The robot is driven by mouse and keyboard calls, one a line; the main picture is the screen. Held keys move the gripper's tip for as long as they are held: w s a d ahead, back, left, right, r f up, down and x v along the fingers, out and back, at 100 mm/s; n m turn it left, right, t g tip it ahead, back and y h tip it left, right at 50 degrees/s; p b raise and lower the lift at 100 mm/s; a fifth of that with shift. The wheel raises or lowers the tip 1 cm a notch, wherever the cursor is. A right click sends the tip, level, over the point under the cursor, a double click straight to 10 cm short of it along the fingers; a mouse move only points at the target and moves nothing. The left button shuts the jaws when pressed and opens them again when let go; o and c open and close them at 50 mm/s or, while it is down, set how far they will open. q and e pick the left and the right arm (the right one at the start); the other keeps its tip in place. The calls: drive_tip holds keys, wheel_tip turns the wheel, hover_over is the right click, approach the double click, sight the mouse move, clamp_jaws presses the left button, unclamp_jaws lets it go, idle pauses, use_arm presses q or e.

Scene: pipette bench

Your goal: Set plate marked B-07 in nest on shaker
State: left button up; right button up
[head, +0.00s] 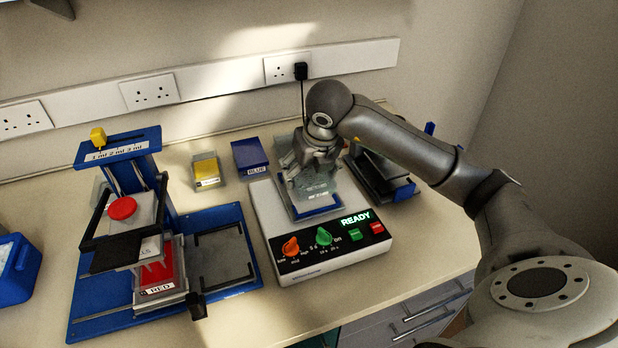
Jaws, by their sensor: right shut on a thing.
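The shaker (330,247) is a pale box with a black front panel, orange and green knobs, and a lit READY display. Its blue-edged nest (294,214) is on top. My right gripper (302,172) is above the nest, shut on a clear plate (318,187). The plate looks tilted, and its marking is too small to read. I cannot tell whether its lower edge touches the nest. The gripper hides part of the plate and the back of the nest. My left gripper is not in view.
A blue pipetting stand (233,215) with a red tray stands left of the shaker. A yellow-topped box (206,170) and a blue box (249,156) sit behind. A dark device (378,176) stands to the right. A cable hangs from the wall socket behind my arm.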

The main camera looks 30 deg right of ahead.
wheel_tip(320, 180, down, 3)
drive_tip(key=shift+w+f+p, duration=0.1)
drive_tip(key=shift+w+p, duration=0.05)
drive_tip(key=shift+p, duration=0.55)
drive_tip(key=shift+f, duration=0.1)
drive_tip(key=shift+f, duration=0.1)
drive_tip(key=shift+f+b, duration=0.25)
drive_tip(key=shift+b, duration=0.2)
drive_tip(key=o, duration=1)
drive_tip(key=shift+r, duration=0.1)
drive_tip(key=shift+r, duration=0.1)
